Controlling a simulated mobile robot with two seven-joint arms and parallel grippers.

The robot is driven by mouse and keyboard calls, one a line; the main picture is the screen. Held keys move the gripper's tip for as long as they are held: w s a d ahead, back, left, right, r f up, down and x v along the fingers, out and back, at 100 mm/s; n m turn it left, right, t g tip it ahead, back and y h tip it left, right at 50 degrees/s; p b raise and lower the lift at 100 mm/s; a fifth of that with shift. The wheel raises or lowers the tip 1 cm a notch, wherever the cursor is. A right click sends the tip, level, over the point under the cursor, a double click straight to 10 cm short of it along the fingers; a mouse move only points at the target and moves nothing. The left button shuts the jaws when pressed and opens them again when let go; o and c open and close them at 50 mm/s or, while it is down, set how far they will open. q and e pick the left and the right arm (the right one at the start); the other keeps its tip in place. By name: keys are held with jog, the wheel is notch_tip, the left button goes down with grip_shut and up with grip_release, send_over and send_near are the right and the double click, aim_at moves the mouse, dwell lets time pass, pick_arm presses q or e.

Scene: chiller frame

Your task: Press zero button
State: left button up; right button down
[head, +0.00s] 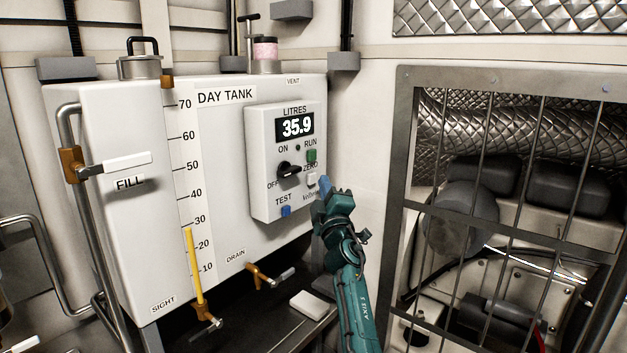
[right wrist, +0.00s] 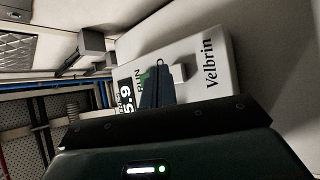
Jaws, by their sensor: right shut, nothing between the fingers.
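The white zero button (head: 312,180) is on the right side of the grey control box (head: 260,190), below the green RUN button (head: 311,156). My right gripper (head: 324,187) is shut and empty, its tips just right of and below the zero button. In the right wrist view, the shut fingers (right wrist: 156,88) point at the box face (right wrist: 215,62), with the white button (right wrist: 180,73) just right of their tips. I cannot tell whether they touch the box. The display (head: 295,126) reads 35.9. My left gripper is not in view.
A black rotary switch (head: 289,170) and a blue TEST button (head: 286,211) share the box. The box is mounted on the white day tank (head: 225,180). A barred guard (head: 403,150) stands to the right. A drain valve (head: 265,276) projects below.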

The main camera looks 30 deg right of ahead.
jog(key=shift+w+a+b, duration=0.15)
jog(key=shift+w+b, duration=0.25)
jog(key=shift+w+a+b, duration=0.2)
jog(key=shift+w+b, duration=0.2)
jog(key=shift+b, duration=0.1)
dwell(0.7)
dwell(0.3)
jog(key=shift+s+d+p, duration=0.3)
jog(key=shift+s+p, duration=0.5)
